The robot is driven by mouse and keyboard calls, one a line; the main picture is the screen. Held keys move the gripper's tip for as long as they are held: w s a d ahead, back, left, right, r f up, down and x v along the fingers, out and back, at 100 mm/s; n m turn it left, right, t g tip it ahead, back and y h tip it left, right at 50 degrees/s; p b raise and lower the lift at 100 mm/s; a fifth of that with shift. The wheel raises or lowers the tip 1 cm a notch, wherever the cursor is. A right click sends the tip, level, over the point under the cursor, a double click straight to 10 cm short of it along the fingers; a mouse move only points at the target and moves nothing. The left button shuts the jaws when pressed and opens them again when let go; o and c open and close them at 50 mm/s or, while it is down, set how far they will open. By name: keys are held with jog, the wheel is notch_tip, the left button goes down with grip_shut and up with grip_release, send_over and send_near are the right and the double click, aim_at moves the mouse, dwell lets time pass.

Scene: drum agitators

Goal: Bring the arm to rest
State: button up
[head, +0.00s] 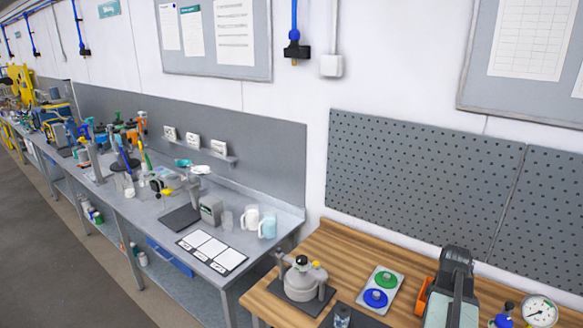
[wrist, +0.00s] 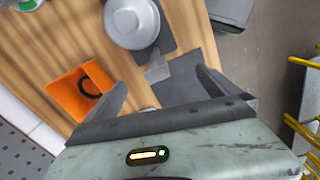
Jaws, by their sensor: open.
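My arm shows at the lower right of the head view over the wooden bench (head: 345,250), with its pale green-grey housing and dark end. In the wrist view my gripper (wrist: 162,88) has its two dark fingers spread wide apart. Nothing is held between them. Below and beyond the fingers lie the bench top, a dark mat and a small grey piece. The fingers seem to be above the bench, but how high I cannot tell. The fingertips are hard to make out in the head view.
A grey lidded vessel (head: 300,280) stands on a black mat; it also shows in the wrist view (wrist: 131,24). Beside it is a plate with green and blue discs (head: 380,289). An orange bin (wrist: 68,95) and a gauge (head: 539,311) are near my arm. Yellow rails (wrist: 303,125) stand off the bench.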

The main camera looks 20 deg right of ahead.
jog(key=w+a+f+m+b, duration=0.1)
jog(key=w+a+f+b, duration=0.4)
jog(key=w+a, duration=0.6)
jog(key=w+a+f+m+b, duration=0.1)
jog(key=a+f+b, duration=0.1)
jog(key=a, duration=0.8)
jog(key=w+a+f+m+b, duration=0.1)
jog(key=a+f+b, duration=0.1)
jog(key=a, duration=0.9)
jog(key=w+a+f+m+b, duration=0.1)
jog(key=a+f, duration=0.3)
jog(key=a, duration=0.7)
jog(key=shift+w+a+f+m+b, duration=0.2)
jog(key=shift+w+m+b, duration=0.15)
jog(key=shift+b, duration=0.45)
